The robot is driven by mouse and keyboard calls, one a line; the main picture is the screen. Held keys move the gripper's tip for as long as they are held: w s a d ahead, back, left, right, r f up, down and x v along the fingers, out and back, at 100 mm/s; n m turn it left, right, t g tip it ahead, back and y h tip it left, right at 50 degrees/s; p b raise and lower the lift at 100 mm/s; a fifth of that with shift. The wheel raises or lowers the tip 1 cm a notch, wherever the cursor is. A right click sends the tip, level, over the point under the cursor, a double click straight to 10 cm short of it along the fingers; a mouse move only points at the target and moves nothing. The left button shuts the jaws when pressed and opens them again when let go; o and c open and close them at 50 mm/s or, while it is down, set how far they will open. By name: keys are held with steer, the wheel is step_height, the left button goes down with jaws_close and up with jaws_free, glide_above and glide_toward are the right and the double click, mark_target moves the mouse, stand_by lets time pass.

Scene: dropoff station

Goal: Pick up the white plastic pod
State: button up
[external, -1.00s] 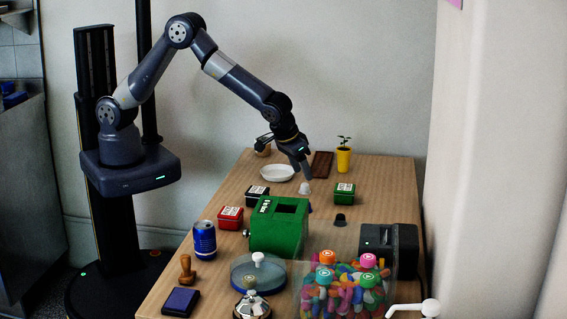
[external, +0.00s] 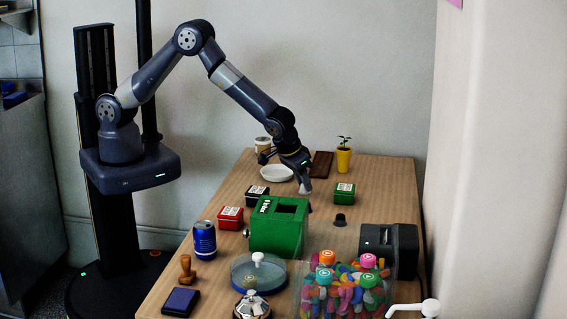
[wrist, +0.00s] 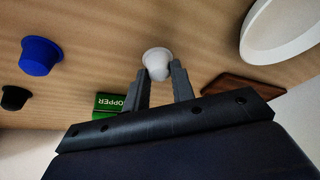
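The white plastic pod (external: 305,188) stands on the wooden table, right of the white dish, in the external view. My gripper (external: 303,180) points down at it from above. In the wrist view the pod (wrist: 157,61) is a small white cup shape at the fingertips, between the two dark fingers of my gripper (wrist: 160,76). The fingers are apart, and their tips overlap the lower edges of the pod in the picture. I cannot tell whether they touch it. The pod shows no lift from the table.
A white dish (external: 276,173), a brown tray (external: 321,165) and a yellow potted plant (external: 343,159) stand near. A small green box (external: 344,194) and a large green box (external: 277,230) are closer to the camera. The wrist view shows a blue pod (wrist: 40,56) and a black pod (wrist: 15,97).

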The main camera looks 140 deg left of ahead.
steer(key=c, duration=0.3)
steer(key=shift+c, duration=0.2)
